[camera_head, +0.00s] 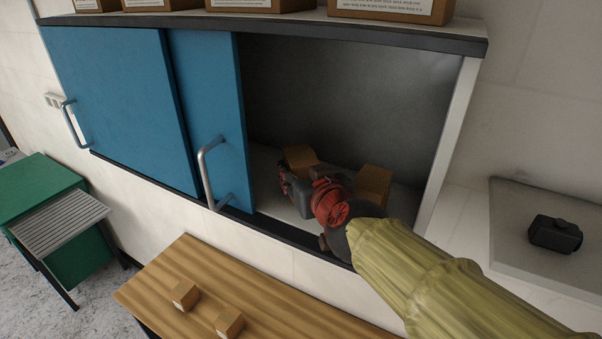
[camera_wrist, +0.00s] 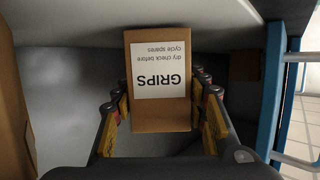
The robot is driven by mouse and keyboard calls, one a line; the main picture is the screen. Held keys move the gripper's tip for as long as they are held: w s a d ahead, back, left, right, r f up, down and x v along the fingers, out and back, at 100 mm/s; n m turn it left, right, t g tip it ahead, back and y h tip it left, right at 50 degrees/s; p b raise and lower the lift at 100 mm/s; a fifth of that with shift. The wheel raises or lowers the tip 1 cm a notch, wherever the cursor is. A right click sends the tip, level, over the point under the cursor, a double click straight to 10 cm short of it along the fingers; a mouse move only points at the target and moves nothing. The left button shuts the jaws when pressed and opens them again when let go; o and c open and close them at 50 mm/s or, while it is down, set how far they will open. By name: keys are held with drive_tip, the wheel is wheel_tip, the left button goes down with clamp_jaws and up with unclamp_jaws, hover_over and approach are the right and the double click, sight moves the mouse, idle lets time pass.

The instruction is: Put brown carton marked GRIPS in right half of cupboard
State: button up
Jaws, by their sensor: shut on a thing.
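The brown carton marked GRIPS (camera_wrist: 160,105) is between the fingers of my gripper (camera_wrist: 162,115), its white label upside down in the wrist view. My gripper is shut on it. In the head view my gripper (camera_head: 300,180) reaches into the open right half of the cupboard (camera_head: 440,150), and the held carton (camera_head: 300,156) shows just beyond the fingers. I cannot tell whether the carton touches the cupboard floor. Blue sliding doors (camera_head: 120,100) cover the left part of the cupboard.
Another brown carton (camera_head: 374,184) stands in the cupboard just right of my gripper; it is close at the left in the wrist view (camera_wrist: 14,100). Cartons (camera_head: 390,8) line the cupboard top. Two small cartons (camera_head: 185,295) (camera_head: 229,323) sit on the wooden bench (camera_head: 200,262) below.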

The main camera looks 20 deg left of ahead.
drive_tip(key=shift+f, duration=0.2)
drive_tip(key=o, duration=1)
drive_tip(key=shift+o, duration=0.2)
